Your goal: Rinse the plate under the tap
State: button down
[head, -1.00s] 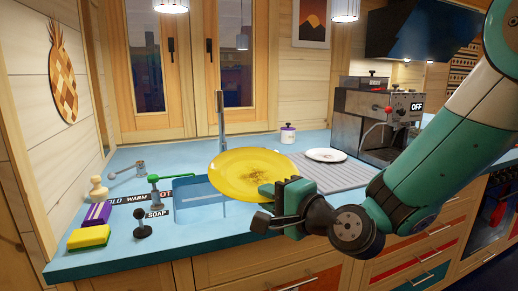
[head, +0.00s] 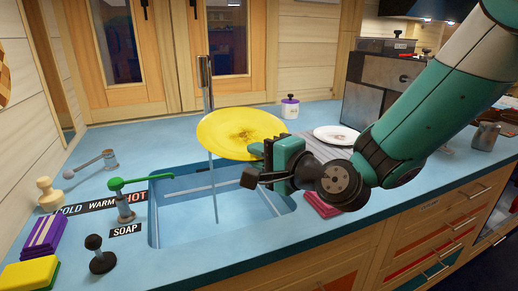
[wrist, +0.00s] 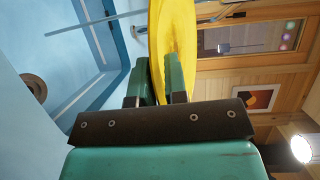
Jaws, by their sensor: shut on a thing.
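A thin stream (head: 214,190) shows below the plate and runs into the sink. I cannot tell whether it touches the plate. A green-handled lever (head: 140,181) stands by the HOT label.
A white plate (head: 336,134) lies right, near folded red cloth (head: 321,204) and a lidded jar (head: 290,106).

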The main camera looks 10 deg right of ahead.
aim_at(225, 145)
jog(key=p+x, duration=0.2)
jog(key=x, duration=0.1)
jog(key=p+x, duration=0.3)
jog(key=x, duration=0.1)
jog(key=f+p+x, duration=0.1)
jog(key=p+x, duration=0.2)
jog(key=x, duration=0.1)
jog(key=shift+w+a+f+p, duration=0.2)
jog(key=shift+w+a+p, duration=0.2)
jog(key=shift+w, duration=0.05)
jog(key=shift+w+a+f+p, duration=0.25)
jog(key=shift+w+a+p, duration=0.1)
jog(key=shift+w+a, duration=0.1)
jog(key=shift+w+d, duration=0.1)
jog(key=shift+d, duration=0.05)
jog(key=shift+w+d+b, duration=0.3)
jog(key=shift+d+b, duration=0.1)
jog(key=shift+b, duration=0.2)
jog(key=shift+a, duration=0.1)
jog(key=shift+s+a+p, duration=0.4)
jog(key=shift+p, duration=0.15)
jog(key=shift+w+d, duration=0.1)
jog(key=shift+w+d+b, duration=0.3)
jog(key=shift+d+b, duration=0.1)
jog(key=shift+b, duration=0.2)
